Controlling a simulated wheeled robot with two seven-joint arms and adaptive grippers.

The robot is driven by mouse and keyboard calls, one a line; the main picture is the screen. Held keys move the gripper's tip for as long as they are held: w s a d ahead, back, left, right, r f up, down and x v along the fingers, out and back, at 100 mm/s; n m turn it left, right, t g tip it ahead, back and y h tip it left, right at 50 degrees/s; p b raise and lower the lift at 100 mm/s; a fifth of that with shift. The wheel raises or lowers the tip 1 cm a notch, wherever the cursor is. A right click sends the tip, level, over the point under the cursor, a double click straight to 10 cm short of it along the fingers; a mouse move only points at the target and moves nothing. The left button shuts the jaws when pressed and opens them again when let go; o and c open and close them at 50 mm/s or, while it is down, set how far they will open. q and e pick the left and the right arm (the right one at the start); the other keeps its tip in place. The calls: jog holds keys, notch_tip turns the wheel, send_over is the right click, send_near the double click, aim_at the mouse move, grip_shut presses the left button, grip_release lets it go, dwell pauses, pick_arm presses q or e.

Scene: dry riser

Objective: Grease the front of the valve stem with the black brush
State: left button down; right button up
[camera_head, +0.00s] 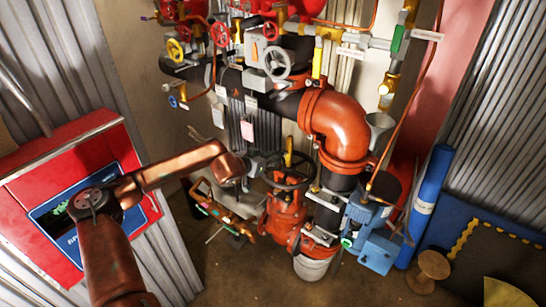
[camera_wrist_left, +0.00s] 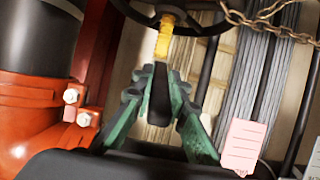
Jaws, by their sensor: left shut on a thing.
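The valve stem is the yellow upright rod (camera_head: 288,148) rising through a black handwheel (camera_head: 290,171) above a red-orange valve body (camera_head: 287,218). In the left wrist view the stem (camera_wrist_left: 163,38) stands straight ahead, with the handwheel rim (camera_wrist_left: 205,28) around it. My left gripper (camera_wrist_left: 160,88) has green fingers shut on a dark, narrow thing, the black brush (camera_wrist_left: 158,98), whose far end points at the stem's lower end. I cannot tell whether they touch. In the head view my left arm reaches in to just left of the handwheel; its fingers are hard to make out. My right gripper is not in view.
A large orange pipe elbow (camera_head: 338,125) stands right of the stem. Small red (camera_head: 220,34) and grey (camera_head: 275,63) handwheels sit above. A chain (camera_wrist_left: 265,18) and pink tag (camera_wrist_left: 242,143) hang close right in the wrist view. A blue pump (camera_head: 372,240) is lower right.

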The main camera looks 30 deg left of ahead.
pick_arm(q)
jog(key=shift+f+b, duration=1.15)
jog(key=shift+f, duration=0.1)
jog(key=shift+f+b, duration=1.15)
jog(key=shift+f, duration=0.25)
jog(key=shift+r, duration=0.15)
notch_tip(320, 180, up, 2)
jog(key=shift+r+p, duration=0.25)
jog(key=shift+p, duration=0.65)
jog(key=shift+r, duration=0.1)
